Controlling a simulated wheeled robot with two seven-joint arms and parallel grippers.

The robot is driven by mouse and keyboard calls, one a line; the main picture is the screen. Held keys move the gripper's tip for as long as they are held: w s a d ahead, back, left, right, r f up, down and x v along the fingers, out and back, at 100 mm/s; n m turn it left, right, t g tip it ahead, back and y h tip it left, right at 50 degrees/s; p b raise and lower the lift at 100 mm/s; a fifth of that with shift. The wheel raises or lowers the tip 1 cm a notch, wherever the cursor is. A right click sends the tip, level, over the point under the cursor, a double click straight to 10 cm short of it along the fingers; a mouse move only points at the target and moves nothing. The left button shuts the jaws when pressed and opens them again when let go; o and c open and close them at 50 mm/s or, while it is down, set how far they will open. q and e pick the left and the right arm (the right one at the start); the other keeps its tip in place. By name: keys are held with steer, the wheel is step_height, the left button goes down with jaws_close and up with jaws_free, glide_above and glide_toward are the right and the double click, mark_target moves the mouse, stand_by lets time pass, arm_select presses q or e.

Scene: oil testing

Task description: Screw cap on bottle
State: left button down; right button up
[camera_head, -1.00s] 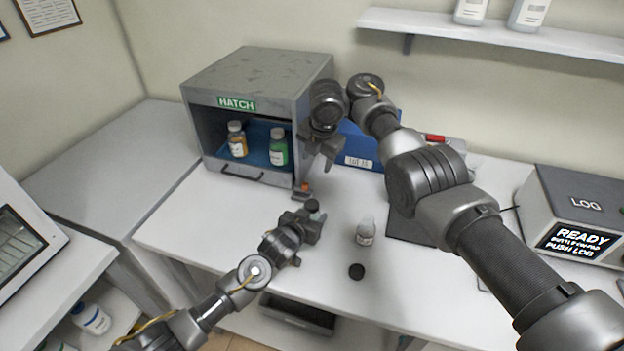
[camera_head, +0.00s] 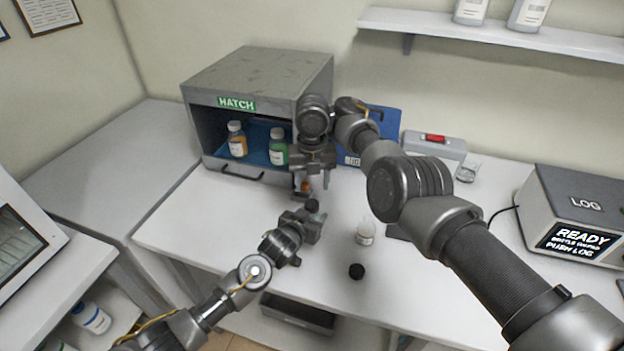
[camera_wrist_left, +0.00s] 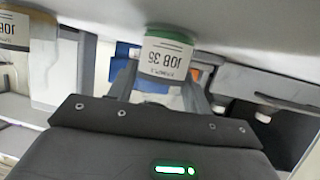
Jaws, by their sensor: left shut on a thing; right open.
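My left gripper (camera_head: 313,222) is shut on a small bottle at the left-middle of the bench. In the left wrist view the held bottle (camera_wrist_left: 165,75) has a white label and a green base, seen inverted between the fingers. In the head view its top (camera_head: 312,205) looks dark; I cannot tell whether that is a cap. My right gripper (camera_head: 316,184) is open, pointing down, above and just behind the held bottle. A black cap (camera_head: 356,271) lies on the bench.
The grey HATCH cabinet (camera_head: 250,75) stands behind, with an amber bottle (camera_head: 237,140) and a green bottle (camera_head: 278,147) inside. The LOG box (camera_head: 585,205) is at right. The bench front (camera_head: 420,305) is clear.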

mark_target(312, 204)
step_height(312, 204, down, 8)
steer(key=shift+r, duration=0.25)
steer(key=c, duration=1)
steer(key=m, duration=1.5)
steer(key=shift+f+m, duration=0.1)
steer(key=shift+m, duration=0.3)
steer(key=m, duration=0.4)
steer(key=shift+m, duration=0.3)
